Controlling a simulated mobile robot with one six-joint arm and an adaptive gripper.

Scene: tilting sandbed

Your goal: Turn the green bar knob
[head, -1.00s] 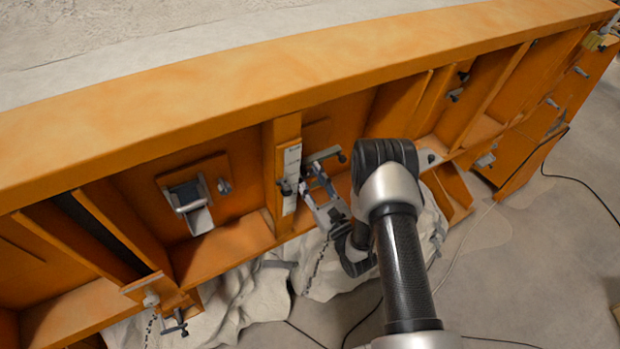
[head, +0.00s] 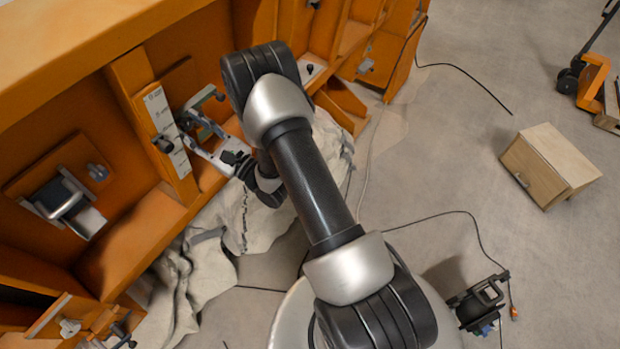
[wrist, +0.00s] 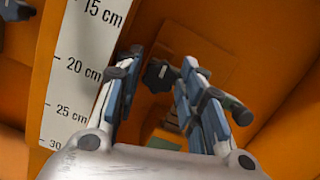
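My gripper (head: 192,128) reaches from the arm toward the orange panel, beside the white ruler strip. In the wrist view my gripper (wrist: 161,60) has its two blue-padded fingers apart, with a clear gap between the tips. A greenish bar with dark ends (head: 204,97) shows just above the fingers in the head view. A greenish patch low between the fingers is mostly hidden.
The white ruler strip (wrist: 82,70) stands left of the fingers. A dark star-shaped knob (wrist: 158,75) shows beyond the gap. A metal latch (head: 62,198) sits on the panel at left. Grey cloth (head: 215,235) hangs below. A wooden box (head: 548,165) stands on the otherwise fairly open floor at right.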

